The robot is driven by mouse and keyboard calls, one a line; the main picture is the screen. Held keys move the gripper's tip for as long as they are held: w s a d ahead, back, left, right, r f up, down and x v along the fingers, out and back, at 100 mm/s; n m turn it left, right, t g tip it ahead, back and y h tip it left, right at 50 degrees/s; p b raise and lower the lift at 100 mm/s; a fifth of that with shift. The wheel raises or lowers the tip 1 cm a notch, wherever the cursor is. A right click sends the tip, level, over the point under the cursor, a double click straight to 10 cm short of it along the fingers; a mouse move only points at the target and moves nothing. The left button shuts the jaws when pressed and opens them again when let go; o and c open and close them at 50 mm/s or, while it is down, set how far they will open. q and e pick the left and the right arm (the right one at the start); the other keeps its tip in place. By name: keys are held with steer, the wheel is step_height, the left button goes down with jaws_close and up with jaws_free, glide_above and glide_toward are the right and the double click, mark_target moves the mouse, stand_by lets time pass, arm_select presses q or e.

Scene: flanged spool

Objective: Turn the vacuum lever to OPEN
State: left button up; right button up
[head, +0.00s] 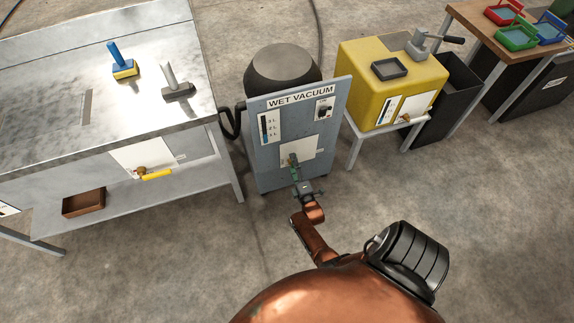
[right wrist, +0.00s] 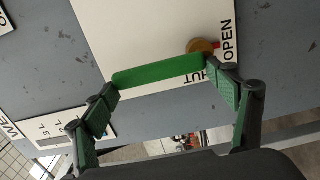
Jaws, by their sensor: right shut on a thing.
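The wet vacuum (head: 334,105) stands upright in the middle of the head view, its labelled panel facing me. On its white plate (head: 312,142) is a lever with a brass hub (right wrist: 200,46) and a green handle (right wrist: 158,71). In the right wrist view the handle extends left from the hub. A small red mark sits on the hub's right side, by the word OPEN (right wrist: 229,42). The SHUT label (right wrist: 203,77) is partly hidden by a finger. My right gripper (right wrist: 160,78) is shut on the green handle, one finger at each end. My left gripper is out of view.
A metal bench (head: 60,100) with a brown bin (head: 84,202) and a yellow-handled valve (head: 156,175) stands left. A yellow box (head: 375,75) on a stand is at right, near a dark bin (head: 455,85).

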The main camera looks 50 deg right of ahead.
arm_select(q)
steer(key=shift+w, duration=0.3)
arm_select(e)
steer(key=shift+w, duration=0.1)
steer(key=o, duration=1.7)
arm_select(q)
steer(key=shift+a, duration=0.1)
arm_select(e)
steer(key=v, duration=0.7)
steer(key=shift+s+a, duration=0.15)
steer(key=shift+s, duration=0.1)
